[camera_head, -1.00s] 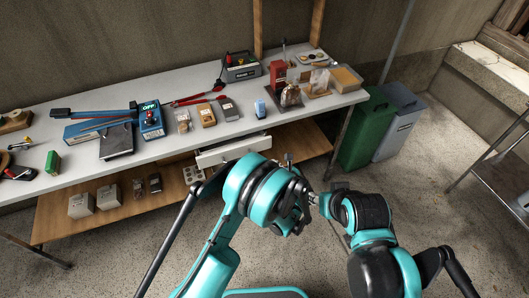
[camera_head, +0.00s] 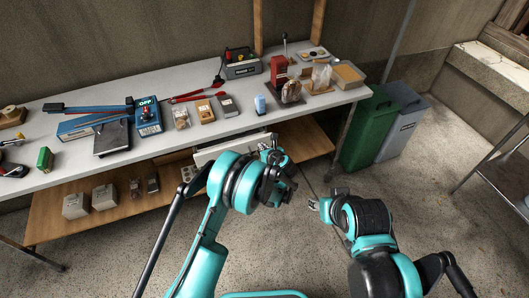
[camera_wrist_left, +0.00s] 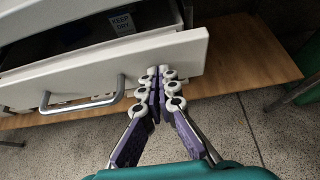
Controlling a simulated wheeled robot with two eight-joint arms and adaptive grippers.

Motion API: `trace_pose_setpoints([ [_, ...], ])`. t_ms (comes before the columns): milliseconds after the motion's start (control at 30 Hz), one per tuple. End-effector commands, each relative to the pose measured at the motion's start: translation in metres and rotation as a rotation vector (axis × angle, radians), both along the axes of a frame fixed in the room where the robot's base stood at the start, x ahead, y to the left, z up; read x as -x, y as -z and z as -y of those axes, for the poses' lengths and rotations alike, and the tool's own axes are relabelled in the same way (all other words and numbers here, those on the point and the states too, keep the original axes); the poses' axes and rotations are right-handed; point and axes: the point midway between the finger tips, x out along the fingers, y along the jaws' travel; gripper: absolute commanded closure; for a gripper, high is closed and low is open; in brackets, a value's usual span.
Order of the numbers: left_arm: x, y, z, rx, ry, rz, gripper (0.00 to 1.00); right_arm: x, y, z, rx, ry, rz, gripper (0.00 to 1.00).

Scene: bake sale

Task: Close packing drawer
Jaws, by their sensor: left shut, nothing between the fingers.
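The packing drawer (camera_head: 230,147) is under the white workbench, partly hidden behind my left arm in the head view. In the left wrist view the white drawer front (camera_wrist_left: 150,62) stands out, with a grey bar handle (camera_wrist_left: 82,104) and a dark open inside behind it. My left gripper (camera_head: 271,150) is shut and empty. In the left wrist view its fingertips (camera_wrist_left: 160,72) are at the drawer front, right of the handle; I cannot tell whether they touch. My right gripper (camera_head: 313,203) is over the floor, away from the drawer, too small to tell its state.
The workbench (camera_head: 215,138) holds tools, a scale and packed goods. A wooden lower shelf (camera_head: 305,140) runs below the drawer. A green bin (camera_head: 368,130) and a grey bin (camera_head: 402,125) stand to the right.

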Motion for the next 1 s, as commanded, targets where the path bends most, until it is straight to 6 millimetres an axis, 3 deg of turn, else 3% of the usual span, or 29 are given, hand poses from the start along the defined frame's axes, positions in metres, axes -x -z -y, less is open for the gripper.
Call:
trace_pose_setpoints([
  [333,-0.003,0.0,-0.001,0.0,-0.001,0.0,1.0,0.0,0.0,0.0,0.0,0.0,0.0,0.6],
  [633,-0.043,0.0,-0.014,0.0,0.0,0.0,1.0,0.0,0.0,0.0,0.0,0.0,0.0,0.6],
  [1000,-0.045,-0.002,-0.015,-0.002,0.003,0.005,1.0,0.0,0.0,0.0,0.0,0.0,0.0,0.6],
])
